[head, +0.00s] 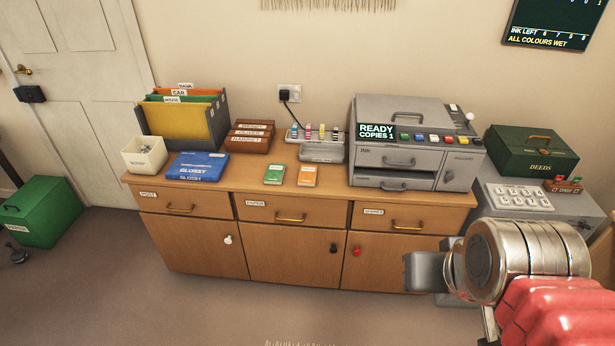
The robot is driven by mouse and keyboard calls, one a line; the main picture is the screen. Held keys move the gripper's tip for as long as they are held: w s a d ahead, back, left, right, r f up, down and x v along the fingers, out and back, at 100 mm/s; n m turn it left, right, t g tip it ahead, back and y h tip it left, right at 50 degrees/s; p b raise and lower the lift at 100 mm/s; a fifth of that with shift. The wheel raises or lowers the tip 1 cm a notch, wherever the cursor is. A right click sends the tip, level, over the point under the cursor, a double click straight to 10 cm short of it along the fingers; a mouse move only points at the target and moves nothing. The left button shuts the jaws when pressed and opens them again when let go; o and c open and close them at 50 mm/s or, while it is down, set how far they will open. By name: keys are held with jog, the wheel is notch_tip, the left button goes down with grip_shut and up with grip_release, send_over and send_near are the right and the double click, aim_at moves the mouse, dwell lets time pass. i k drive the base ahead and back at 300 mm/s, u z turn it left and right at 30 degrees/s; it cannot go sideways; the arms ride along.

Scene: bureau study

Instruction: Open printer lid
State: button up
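The grey printer (368,140) stands on the right end of the wooden sideboard. Its lid (405,112), with a handle on top, lies closed.
On the sideboard (340,197) are a blue GLOSSY pack (198,166), a file holder (186,122), small green (274,174) and orange (308,176) packs, and an ink rack (316,134). A green DEEDS box (535,150) and keypad unit (515,196) stand right. The floor in front is clear.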

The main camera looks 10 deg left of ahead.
aim_at(429, 115)
jog(key=k, duration=0.65)
jog(key=z, duration=0.35)
jog(key=i, duration=1.8)
jog(key=u, duration=0.35)
